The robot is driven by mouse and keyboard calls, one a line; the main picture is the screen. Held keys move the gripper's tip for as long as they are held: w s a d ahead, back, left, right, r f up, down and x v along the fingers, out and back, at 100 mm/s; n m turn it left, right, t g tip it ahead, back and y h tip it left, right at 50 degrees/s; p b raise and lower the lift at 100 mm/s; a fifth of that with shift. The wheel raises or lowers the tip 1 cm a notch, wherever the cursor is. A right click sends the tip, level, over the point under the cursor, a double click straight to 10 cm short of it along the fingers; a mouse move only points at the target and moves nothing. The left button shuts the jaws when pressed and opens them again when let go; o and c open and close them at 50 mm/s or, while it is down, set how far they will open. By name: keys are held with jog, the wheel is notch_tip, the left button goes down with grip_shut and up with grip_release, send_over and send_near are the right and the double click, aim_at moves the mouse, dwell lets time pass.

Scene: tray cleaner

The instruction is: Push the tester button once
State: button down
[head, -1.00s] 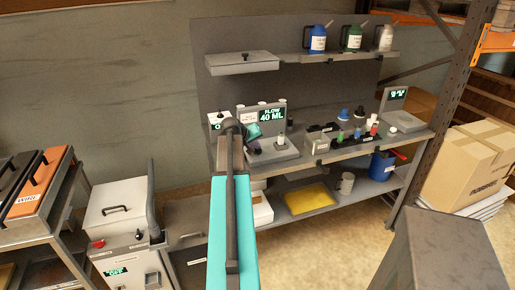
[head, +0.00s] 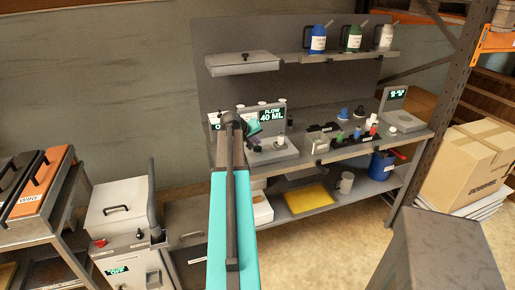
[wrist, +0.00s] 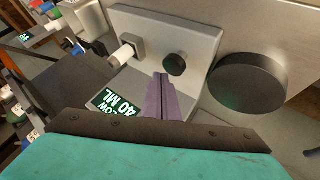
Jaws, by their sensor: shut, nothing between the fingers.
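The tester is a grey unit with a lit display (head: 272,114) reading "FLOW 40 ML", on the bench's upper shelf in the head view. In the wrist view its grey plate (wrist: 200,25) carries a small round black button (wrist: 175,64) and a white nozzle-like part (wrist: 127,50). The display (wrist: 118,102) shows partly, behind my gripper. My gripper (wrist: 160,82) is shut and empty, its purple fingers pointing at the plate just beside the black button. A small gap seems to remain; contact cannot be told. In the head view my gripper (head: 253,128) is partly hidden by my arm.
A large black disc (wrist: 248,82) lies right of the button. Several small coloured bottles and caps (head: 345,130) stand to the right on the bench. A second unit with a display (head: 397,95) is at the far right. Jugs (head: 318,40) stand on the shelf above.

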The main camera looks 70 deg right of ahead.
aim_at(256, 149)
jog(key=shift+r, duration=0.1)
jog(key=shift+r+p, duration=1.25)
jog(key=shift+r, duration=1.15)
